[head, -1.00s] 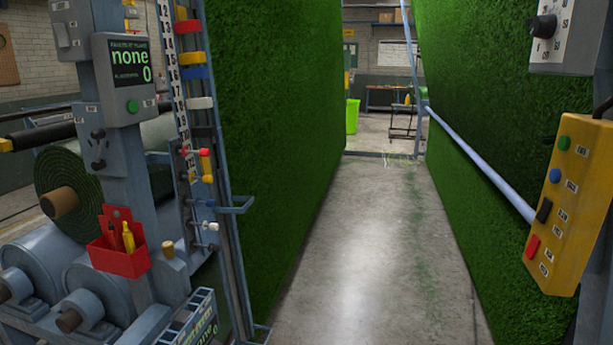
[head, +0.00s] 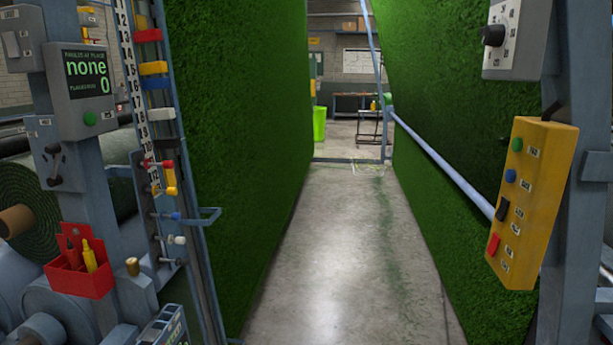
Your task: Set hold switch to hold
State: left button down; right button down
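Several switches are in the head view, and their labels are too small to read, so I cannot tell which is the hold switch. A grey box with a dark lever switch (head: 54,165) is on the left post, below the display (head: 88,82) reading "none" and "0". On the right hangs a yellow control box (head: 543,205) with a green button (head: 517,145), a blue button (head: 510,175), a black rocker switch (head: 502,209) and a red switch (head: 494,244). Above it is a grey box with a black rotary knob (head: 492,36). Neither gripper is in view.
Green turf walls stand left (head: 245,150) and right (head: 450,90) of a clear concrete aisle (head: 330,260). A pale blue rail (head: 445,165) runs along the right turf. A red holder (head: 80,278) and a bracket (head: 208,216) are on the left.

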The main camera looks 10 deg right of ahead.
aim_at(492, 248)
jog(key=z, duration=1.35)
